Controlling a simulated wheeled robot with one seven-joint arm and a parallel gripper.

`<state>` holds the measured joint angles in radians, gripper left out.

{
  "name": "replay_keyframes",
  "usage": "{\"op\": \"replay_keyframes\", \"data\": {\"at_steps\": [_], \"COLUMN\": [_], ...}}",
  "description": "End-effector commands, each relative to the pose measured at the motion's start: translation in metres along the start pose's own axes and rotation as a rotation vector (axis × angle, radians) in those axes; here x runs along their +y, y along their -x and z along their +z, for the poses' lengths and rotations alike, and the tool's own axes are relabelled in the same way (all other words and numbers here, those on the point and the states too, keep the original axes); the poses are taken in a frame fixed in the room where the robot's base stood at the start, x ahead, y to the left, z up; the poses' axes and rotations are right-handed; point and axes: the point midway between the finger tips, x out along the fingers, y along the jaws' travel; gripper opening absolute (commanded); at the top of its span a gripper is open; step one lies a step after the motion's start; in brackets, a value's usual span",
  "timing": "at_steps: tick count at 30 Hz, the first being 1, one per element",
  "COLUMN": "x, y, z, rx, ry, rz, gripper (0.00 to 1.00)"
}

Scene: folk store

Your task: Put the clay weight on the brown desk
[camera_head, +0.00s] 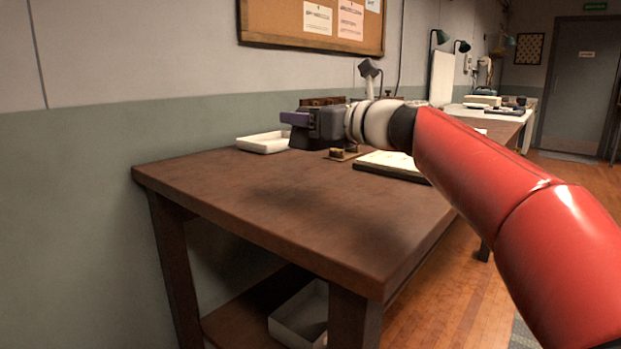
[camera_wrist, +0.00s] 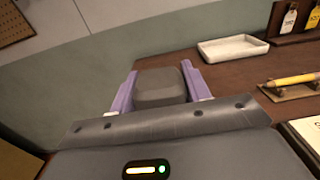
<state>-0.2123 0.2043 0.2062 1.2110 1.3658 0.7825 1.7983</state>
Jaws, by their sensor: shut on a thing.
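The clay weight (camera_wrist: 160,86) is a dark grey-brown block with rounded edges. It sits between the two purple fingers of my gripper (camera_wrist: 158,90) in the wrist view, and the gripper is shut on it.
A white tray (camera_head: 262,144) lies by the wall on the desk. A small wooden holder (camera_head: 343,155) and a pale pad (camera_head: 392,163) lie to its right. A rack with tags (camera_wrist: 290,22) stands at the back. A white bin (camera_head: 300,315) is on the lower shelf.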

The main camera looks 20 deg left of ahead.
Motion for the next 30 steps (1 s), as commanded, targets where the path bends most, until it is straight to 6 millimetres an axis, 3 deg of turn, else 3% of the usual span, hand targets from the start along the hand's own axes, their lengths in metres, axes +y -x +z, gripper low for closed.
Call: {"op": "replay_keyframes", "data": {"at_steps": [1, 3, 10, 16, 25, 26, 30], "x": [0.001, 0.001, 0.000, 0.001, 0.000, 0.000, 0.000], "y": [0.000, 0.000, 0.000, 0.000, 0.000, 0.000, 0.000], "z": [-0.017, -0.029, -0.048, -0.079, -0.085, -0.086, -0.086], "rx": [0.000, -0.001, -0.001, -0.001, -0.001, 0.000, 0.000], "ry": [-0.001, -0.001, 0.001, 0.000, 0.001, 0.000, 0.000], "rz": [0.000, 0.000, 0.001, 0.001, 0.001, 0.001, 0.001], "gripper": [0.11, 0.11, 0.11, 0.11, 0.11, 0.49, 0.67]}}
